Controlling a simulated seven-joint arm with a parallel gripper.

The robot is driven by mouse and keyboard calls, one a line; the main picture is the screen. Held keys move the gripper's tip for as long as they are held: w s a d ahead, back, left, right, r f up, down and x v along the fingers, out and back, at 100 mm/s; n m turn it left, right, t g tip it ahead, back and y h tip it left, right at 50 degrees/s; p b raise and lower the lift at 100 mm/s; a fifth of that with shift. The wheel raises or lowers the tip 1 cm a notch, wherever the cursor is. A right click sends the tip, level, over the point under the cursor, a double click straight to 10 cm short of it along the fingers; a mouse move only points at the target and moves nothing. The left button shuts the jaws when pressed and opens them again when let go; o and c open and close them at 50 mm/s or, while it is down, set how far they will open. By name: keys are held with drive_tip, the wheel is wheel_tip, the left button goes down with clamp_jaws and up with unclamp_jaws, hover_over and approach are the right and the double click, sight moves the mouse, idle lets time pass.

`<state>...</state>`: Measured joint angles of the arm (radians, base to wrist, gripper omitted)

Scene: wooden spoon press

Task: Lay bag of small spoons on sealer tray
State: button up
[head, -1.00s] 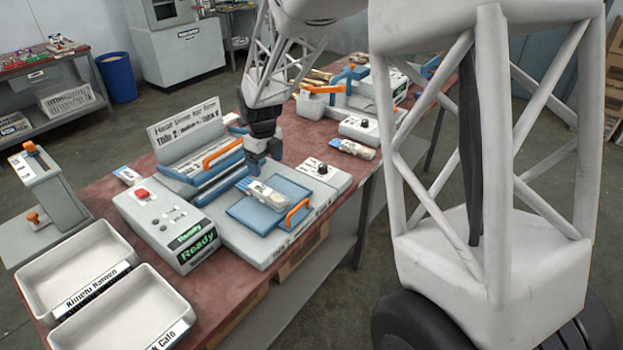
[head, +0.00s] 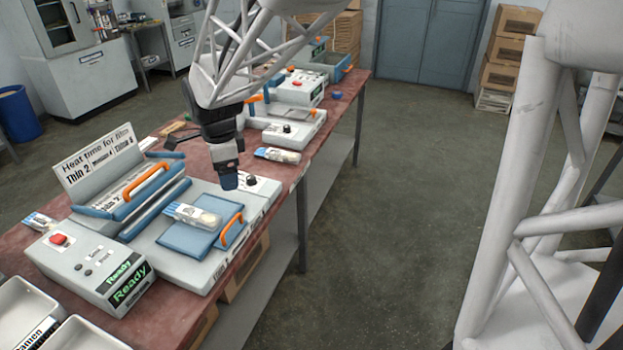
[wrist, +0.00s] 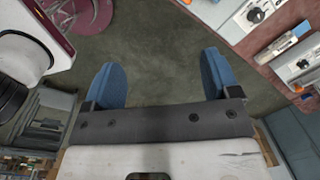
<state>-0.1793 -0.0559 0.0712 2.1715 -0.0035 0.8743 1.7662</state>
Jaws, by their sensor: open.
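A clear bag of small spoons (head: 196,215) with a blue-and-white label end lies on the blue sealer tray (head: 186,239), near the tray's far side. My gripper (head: 229,183) hangs above and to the right of the tray, apart from the bag. In the wrist view my gripper (wrist: 162,82) shows two blue fingers spread wide with nothing between them, and floor behind them. The sealer (head: 120,200) stands with its orange-handled bar raised behind the tray, and its green display reads Ready.
Another labelled bag (head: 278,155) lies on the red table by a grey dial box (head: 257,189). A further small bag (head: 38,222) lies left of the sealer. White bins (head: 24,312) stand at the near left. A second orange-handled machine (head: 290,115) stands farther back.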

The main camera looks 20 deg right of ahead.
drive_tip(key=s+d+r+n, duration=0.1)
drive_tip(key=s+d+n, duration=0.2)
drive_tip(key=s+n, duration=0.3)
drive_tip(key=s+d+r+n+t, duration=0.1)
drive_tip(key=s+d+n, duration=0.3)
drive_tip(key=s, duration=0.9)
drive_tip(key=s+d+r+n, duration=0.1)
drive_tip(key=s+d+n, duration=0.2)
drive_tip(key=s+n, duration=0.5)
drive_tip(key=shift+s+d+r+t, duration=0.3)
drive_tip(key=shift+s+d+r, duration=0.1)
drive_tip(key=shift+s, duration=0.25)
